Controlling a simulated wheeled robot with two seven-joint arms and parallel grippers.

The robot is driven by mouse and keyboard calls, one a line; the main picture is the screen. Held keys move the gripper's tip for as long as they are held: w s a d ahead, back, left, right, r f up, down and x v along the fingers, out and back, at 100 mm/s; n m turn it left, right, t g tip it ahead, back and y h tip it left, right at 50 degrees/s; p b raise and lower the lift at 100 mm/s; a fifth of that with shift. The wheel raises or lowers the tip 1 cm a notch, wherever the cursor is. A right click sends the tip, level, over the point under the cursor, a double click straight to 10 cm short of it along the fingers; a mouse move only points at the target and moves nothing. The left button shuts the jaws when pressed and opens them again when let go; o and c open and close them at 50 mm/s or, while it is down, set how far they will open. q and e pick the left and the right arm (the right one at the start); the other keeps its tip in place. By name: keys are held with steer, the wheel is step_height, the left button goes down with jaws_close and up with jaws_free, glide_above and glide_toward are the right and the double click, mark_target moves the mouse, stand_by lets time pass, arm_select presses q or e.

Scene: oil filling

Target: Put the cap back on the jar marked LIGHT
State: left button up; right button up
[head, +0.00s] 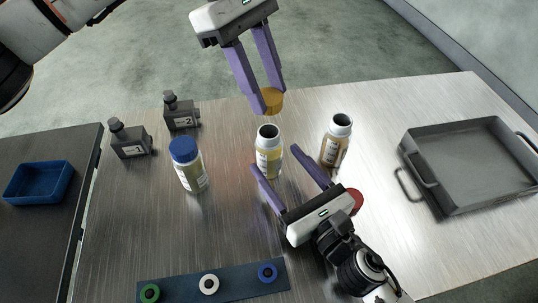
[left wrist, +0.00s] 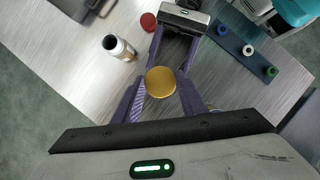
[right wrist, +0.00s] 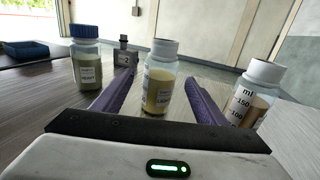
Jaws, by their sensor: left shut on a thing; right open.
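The open jar with yellow oil (head: 268,158) stands upright mid-table; its small label in the right wrist view (right wrist: 160,84) seems to read LIGHT. Its mouth is bare. My left gripper (head: 268,98) is shut on a gold cap (head: 272,101), held above and beyond the jar in the head view. The cap also shows between the fingers in the left wrist view (left wrist: 161,81), where it hides what is below. My right gripper (head: 276,161) is open, low over the table, with its fingers pointing toward the jar. The jar appears between them; contact is not visible.
A blue-capped jar (head: 189,168) stands left and an uncapped jar (head: 336,142) right. A red cap (head: 355,199) lies behind my right gripper. Two grey bottles, (head: 130,141) and (head: 181,112), stand back left. A grey tray (head: 455,208) is right, a blue strip (head: 185,287) in front.

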steer(key=x, duration=0.8)
steer(key=shift+w+a, duration=0.1)
steer(key=c, duration=1.6)
arm_select(q)
glide_above(276, 135)
steer(key=w+a, duration=0.1)
steer(key=a, duration=0.1)
steer(key=shift+w+f, duration=0.2)
steer(key=shift+f, duration=2.25)
